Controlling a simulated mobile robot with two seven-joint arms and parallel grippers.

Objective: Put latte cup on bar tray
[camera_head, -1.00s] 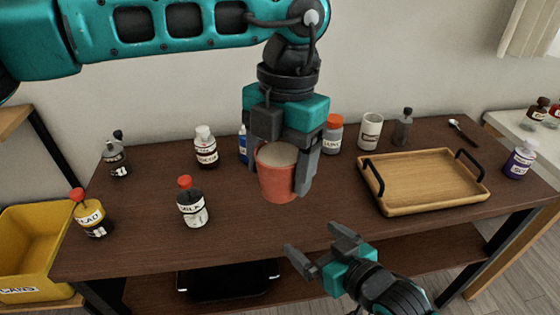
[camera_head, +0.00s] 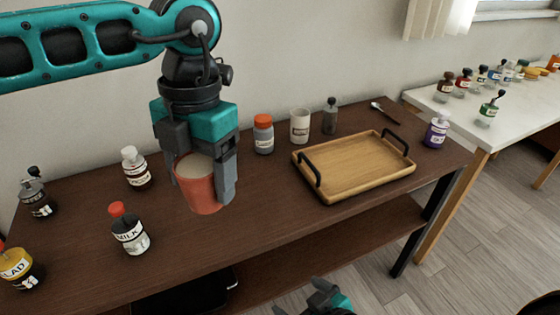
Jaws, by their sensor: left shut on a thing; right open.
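The latte cup (camera_head: 203,197) is a reddish-orange cup filled with a pale drink. My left gripper (camera_head: 203,180) is shut on it from above, one finger on each side, and holds it upright. The cup is over the dark wooden table, left of the tray; whether its base clears the tabletop is hard to tell. The bar tray (camera_head: 350,170) is light wood with two black handles, lies on the right part of the table and is empty. My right gripper (camera_head: 312,297) is open and empty, low in front of the table, partly cut off by the bottom edge.
The table between cup and tray is clear.

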